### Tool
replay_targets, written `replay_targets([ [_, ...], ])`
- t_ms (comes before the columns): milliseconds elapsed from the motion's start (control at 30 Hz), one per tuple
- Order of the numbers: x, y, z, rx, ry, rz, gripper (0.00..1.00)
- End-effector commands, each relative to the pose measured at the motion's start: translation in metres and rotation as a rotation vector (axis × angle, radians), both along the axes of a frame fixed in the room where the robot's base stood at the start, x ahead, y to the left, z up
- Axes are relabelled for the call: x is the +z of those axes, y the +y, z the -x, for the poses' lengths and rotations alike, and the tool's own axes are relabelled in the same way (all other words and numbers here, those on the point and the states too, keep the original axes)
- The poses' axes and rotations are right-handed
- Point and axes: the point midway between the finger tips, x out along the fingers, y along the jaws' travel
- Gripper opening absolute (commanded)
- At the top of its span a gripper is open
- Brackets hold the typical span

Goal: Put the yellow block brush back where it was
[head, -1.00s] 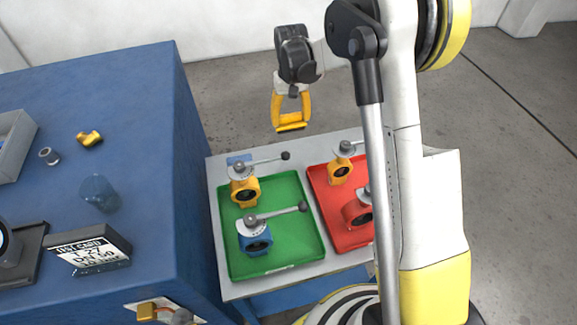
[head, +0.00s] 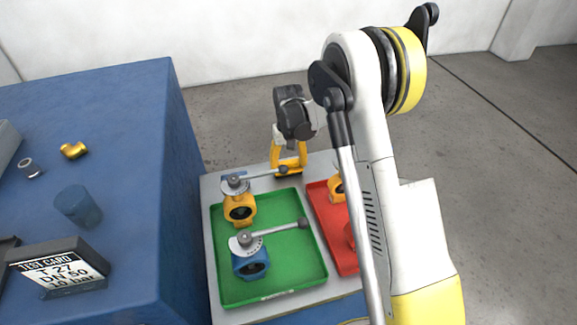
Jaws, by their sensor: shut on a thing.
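My gripper (head: 289,165) hangs just behind the far edge of the green tray, its yellow-orange fingers pointing down. The lever end of the yellow valve (head: 239,209) lies close to the brush in the picture.
The green tray (head: 222,285) holds the yellow valve and a blue valve (head: 251,264) with levers sticking out. The red tray (head: 322,215), partly hidden by my arm, holds more valves. The tall blue bench (head: 120,110) at left bears a yellow fitting (head: 73,150) and a test card (head: 58,270).

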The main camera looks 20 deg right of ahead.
Motion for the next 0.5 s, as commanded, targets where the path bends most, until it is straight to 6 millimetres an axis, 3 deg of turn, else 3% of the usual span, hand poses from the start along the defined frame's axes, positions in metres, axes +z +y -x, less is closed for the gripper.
replay_targets([
  [300,-0.0032,0.0,0.0002,0.0,0.0,0.0,0.46],
  [333,-0.0027,0.0,0.0002,0.0,0.0,0.0,0.76],
  [400,-0.0019,0.0,0.0002,0.0,0.0,0.0,0.93],
  [500,-0.0018,0.0,0.0002,0.0,0.0,0.0,0.93],
])
